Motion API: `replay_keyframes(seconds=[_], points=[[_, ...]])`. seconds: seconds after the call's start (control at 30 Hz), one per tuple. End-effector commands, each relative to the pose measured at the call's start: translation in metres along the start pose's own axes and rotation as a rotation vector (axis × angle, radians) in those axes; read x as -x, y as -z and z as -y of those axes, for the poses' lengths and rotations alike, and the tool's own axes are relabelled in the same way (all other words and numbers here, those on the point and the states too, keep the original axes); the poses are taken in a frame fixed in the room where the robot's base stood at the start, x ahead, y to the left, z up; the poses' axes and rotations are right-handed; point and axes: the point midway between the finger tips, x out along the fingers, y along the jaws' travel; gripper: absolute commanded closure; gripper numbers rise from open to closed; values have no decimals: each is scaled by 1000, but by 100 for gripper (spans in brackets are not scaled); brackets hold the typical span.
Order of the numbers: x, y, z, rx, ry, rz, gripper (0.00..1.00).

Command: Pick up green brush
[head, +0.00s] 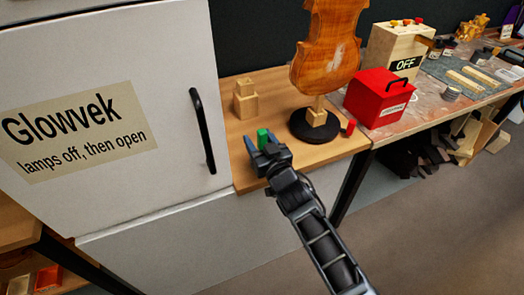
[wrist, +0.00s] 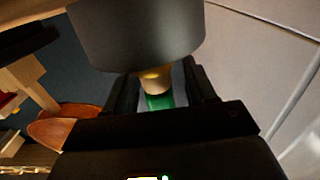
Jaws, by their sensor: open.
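The green brush (head: 262,136) shows in the head view as a short upright green piece near the front left of the wooden bench top. My gripper (head: 261,148) is open at the bench's front edge, its two fingers around the near side of the green piece. In the wrist view the green part (wrist: 158,102) and a tan part joined to it lie between my two fingers (wrist: 160,92). I cannot tell whether either finger touches it. Its lower part is hidden by my gripper in the head view.
A white cabinet (head: 110,60) with a black handle stands close on the left. Stacked wooden blocks (head: 245,98) are behind the brush. A violin body (head: 328,45) on a round black base (head: 314,126), a small red cylinder (head: 350,128) and a red box (head: 378,97) stand to the right.

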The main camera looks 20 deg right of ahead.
Motion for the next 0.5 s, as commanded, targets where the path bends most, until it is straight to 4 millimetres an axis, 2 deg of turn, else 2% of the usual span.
replay_keyframes(seconds=[0.07,0.5], points=[[0,0,0,0,0,0,48],[0,0,0,0,0,0,91]])
